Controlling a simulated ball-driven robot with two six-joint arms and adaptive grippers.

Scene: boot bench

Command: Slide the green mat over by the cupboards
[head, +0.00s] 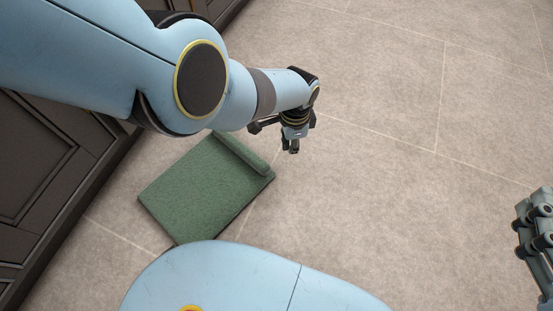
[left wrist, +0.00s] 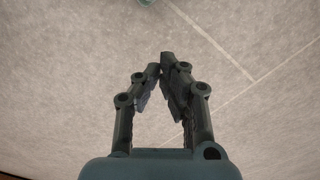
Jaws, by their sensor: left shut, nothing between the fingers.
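The green mat (head: 195,190) lies flat on the floor at the left of the head view. It has a thick raised strip along its upper right edge, and its top corner is close under my left arm. The dark cupboards (head: 35,160) stand to its left, with a strip of bare floor between. My left gripper (head: 291,150) is shut and empty, to the right of the mat and apart from it. Its fingers also show in the left wrist view (left wrist: 163,65), over bare floor. My right gripper (head: 520,225) is partly cut off at the right edge.
The tiled floor (head: 400,170) is clear in the middle and on the right. A small greenish thing (left wrist: 147,2) is at the top edge of the left wrist view, too cut off to identify. My own base is just below the mat.

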